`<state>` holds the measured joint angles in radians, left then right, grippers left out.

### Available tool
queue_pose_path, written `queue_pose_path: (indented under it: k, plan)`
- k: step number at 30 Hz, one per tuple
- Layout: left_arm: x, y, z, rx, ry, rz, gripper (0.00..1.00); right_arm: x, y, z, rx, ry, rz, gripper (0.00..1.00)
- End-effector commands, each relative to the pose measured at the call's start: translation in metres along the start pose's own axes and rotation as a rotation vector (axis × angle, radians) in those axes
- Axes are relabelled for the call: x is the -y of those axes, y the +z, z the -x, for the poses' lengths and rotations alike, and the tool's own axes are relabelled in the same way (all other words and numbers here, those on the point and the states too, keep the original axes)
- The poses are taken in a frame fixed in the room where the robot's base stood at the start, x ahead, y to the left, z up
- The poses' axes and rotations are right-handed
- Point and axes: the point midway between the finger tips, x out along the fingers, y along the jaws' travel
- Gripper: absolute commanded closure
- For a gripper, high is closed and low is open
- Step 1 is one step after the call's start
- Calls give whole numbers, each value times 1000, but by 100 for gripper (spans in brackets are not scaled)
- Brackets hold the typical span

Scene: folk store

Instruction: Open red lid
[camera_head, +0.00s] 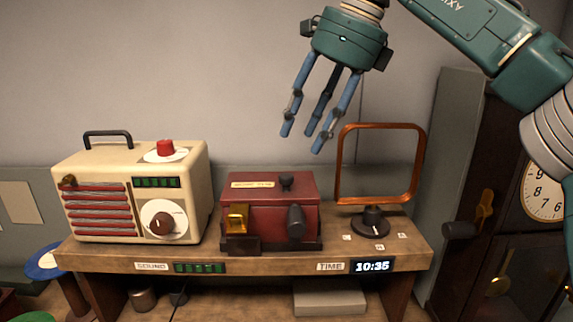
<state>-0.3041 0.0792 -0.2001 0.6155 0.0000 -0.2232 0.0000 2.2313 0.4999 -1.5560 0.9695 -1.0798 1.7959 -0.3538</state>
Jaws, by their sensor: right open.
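A dark red box (270,214) stands in the middle of the wooden shelf in the head view. My left gripper is not in view.
A cream radio (130,190) with a red knob stands left of the box. An orange square loop (338,172) on a black base stands close on the right. A dark clock cabinet (500,220) is at the far right. The wooden shelf (110,256) carries a time display.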

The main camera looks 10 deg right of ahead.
Motion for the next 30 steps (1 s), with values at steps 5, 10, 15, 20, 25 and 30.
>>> queue_pose_path:
  k: [5, 10, 15, 20, 25, 30]
  plan:
    - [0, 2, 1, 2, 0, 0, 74, 0, -1, -36, -4, 2, 0, 58]
    - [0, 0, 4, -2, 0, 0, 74, 0, -1, -65, -3, 3, 0, 58]
    - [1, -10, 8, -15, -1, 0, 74, 0, 0, -84, -1, 2, -1, 58]
    - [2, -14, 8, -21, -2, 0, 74, 0, 0, -90, 0, 1, -2, 58]
    - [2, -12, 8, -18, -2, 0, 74, 0, 0, -91, 0, 1, -2, 58]
    - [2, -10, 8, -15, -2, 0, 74, 0, 0, -91, 0, 1, -2, 82]
